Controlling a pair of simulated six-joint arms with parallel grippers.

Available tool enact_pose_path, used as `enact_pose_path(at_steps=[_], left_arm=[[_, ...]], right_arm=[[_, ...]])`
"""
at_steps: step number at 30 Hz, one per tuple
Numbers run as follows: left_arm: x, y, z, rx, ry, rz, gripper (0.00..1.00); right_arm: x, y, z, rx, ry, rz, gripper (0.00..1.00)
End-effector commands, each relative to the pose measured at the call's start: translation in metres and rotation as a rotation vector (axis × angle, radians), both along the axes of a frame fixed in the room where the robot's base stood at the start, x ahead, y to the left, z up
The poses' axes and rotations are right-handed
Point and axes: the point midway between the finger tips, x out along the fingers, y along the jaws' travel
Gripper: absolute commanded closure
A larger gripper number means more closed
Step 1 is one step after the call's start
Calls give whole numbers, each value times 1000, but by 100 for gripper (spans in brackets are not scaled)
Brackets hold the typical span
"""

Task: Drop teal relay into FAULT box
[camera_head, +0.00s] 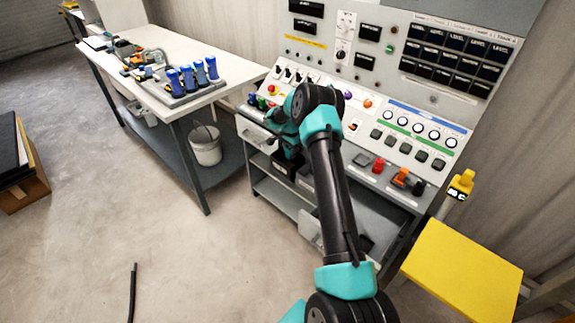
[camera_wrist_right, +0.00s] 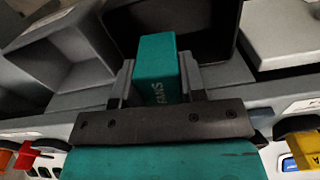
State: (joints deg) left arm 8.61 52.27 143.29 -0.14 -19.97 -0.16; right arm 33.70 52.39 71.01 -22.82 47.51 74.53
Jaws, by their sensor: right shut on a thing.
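The teal relay (camera_wrist_right: 157,62) stands between the two fingers of my right gripper (camera_wrist_right: 158,85) in the right wrist view, with partly readable white lettering on its side. My right gripper is shut on it. In the head view my right gripper (camera_head: 289,154) is at the front of the control panel, above a small dark box (camera_head: 283,166), and the relay cannot be made out there. The wrist view shows a dark open bin (camera_wrist_right: 190,22) just beyond the relay and a grey open bin (camera_wrist_right: 65,55) to its left. No FAULT label is readable. My left gripper is out of view.
The control panel (camera_head: 400,118) has several knobs and switches close to my right arm. A white table (camera_head: 130,75) with blue cylinders (camera_head: 190,78) stands left, a bucket (camera_head: 205,148) below it. A yellow-topped stand (camera_head: 462,270) is right. Floor at left is mostly clear.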

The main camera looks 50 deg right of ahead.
Motion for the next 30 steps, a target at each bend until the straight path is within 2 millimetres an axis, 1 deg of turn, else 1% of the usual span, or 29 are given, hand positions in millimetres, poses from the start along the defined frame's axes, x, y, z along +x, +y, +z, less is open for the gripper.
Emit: enact_pose_path(at_steps=[3, 7, 18, 19, 27, 30], left_arm=[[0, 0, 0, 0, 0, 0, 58], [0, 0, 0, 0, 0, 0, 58], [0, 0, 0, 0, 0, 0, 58], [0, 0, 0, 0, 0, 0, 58], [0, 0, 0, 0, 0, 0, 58], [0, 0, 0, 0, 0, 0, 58]], right_arm=[[0, -1, -12, -1, -1, 0, 87], [0, -1, -20, -1, -1, 0, 87], [0, -1, -23, -1, -1, -1, 87], [0, -1, -23, -1, -1, -1, 59], [0, 0, -23, -1, -1, -1, 33], [0, 0, -23, -1, -1, -1, 32]])
